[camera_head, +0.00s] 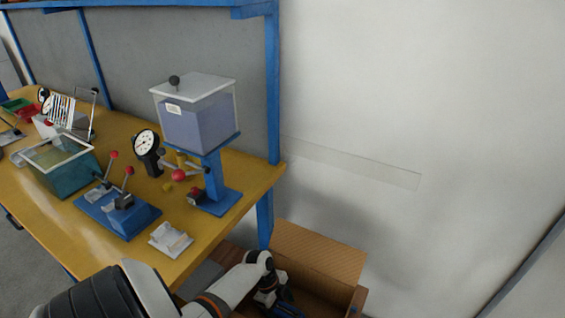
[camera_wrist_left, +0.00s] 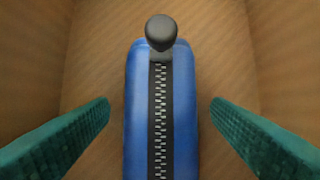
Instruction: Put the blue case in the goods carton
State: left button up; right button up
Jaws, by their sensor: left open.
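In the left wrist view a blue case (camera_wrist_left: 182,120) with a dark zipper down its middle and a dark round knob at its far end lies in the goods carton (camera_wrist_left: 215,25). My left gripper (camera_wrist_left: 160,115) is open, with one green finger on each side of the case and a gap to it on both sides. In the head view my left arm reaches down into the brown carton (camera_head: 318,255), which stands beyond the table's right end with a flap up. The blue case (camera_head: 288,308) shows only in part there, below my left gripper (camera_head: 270,297). My right gripper is not in view.
A yellow-topped workbench (camera_head: 215,240) with a blue frame stands at the left. On it are a clear-lidded box on a blue stand (camera_head: 195,115), a dial gauge (camera_head: 147,145), a teal box (camera_head: 60,165) and a blue lever fixture (camera_head: 118,212). A white wall is behind the carton.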

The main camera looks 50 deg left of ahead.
pick_arm(q)
jog(key=p+v, duration=0.1)
jog(key=v, duration=1)
jog(key=shift+r, duration=0.1)
